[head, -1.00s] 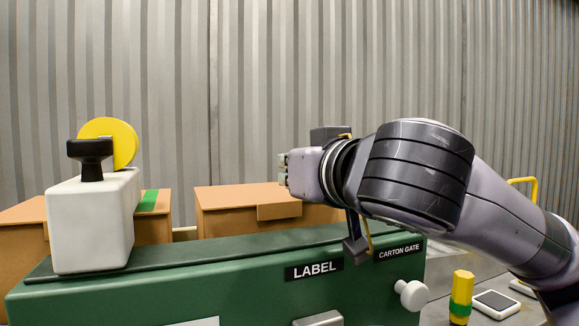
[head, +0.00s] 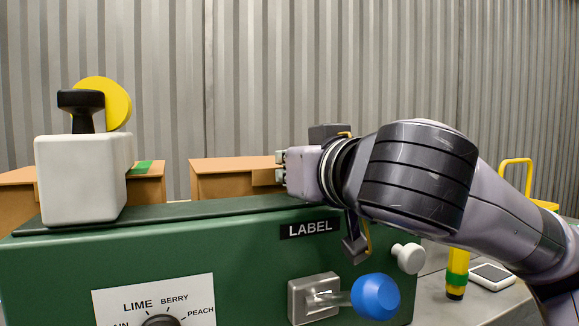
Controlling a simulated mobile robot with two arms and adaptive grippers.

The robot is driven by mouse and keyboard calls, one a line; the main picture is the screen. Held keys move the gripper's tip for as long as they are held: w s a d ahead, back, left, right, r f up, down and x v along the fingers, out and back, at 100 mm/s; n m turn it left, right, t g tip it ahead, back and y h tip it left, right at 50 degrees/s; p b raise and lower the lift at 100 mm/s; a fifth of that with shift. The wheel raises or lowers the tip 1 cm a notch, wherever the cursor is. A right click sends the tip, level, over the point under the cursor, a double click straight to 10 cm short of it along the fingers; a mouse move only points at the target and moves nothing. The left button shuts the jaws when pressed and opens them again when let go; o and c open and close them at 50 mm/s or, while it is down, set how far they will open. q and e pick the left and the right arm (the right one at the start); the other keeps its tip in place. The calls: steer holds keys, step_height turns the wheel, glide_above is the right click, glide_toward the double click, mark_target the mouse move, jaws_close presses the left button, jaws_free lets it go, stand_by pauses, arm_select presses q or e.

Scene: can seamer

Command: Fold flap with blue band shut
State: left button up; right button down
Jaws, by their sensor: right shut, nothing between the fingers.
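No flap with a blue band can be made out in the head view. A brown carton (head: 220,180) stands behind the green machine, with a small flap-like piece (head: 265,177) on its front. Another carton (head: 148,188) at the left has a green band (head: 141,167) on top and is partly hidden by a white block. My right gripper (head: 281,168) is shut and empty, at the right end of the front carton piece, seen from the side. Whether it touches the carton I cannot tell. My left gripper is out of view.
The green machine (head: 240,245) fills the front, with a blue-knobbed lever (head: 375,297), a white knob (head: 408,258) and a flavour dial (head: 160,321). A white block (head: 80,180) with a black handle and yellow disc stands on it. A yellow-green post (head: 457,273) stands at right.

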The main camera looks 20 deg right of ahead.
stand_by(0.3)
steer(key=s+r, duration=0.1)
steer(key=s, duration=1.1)
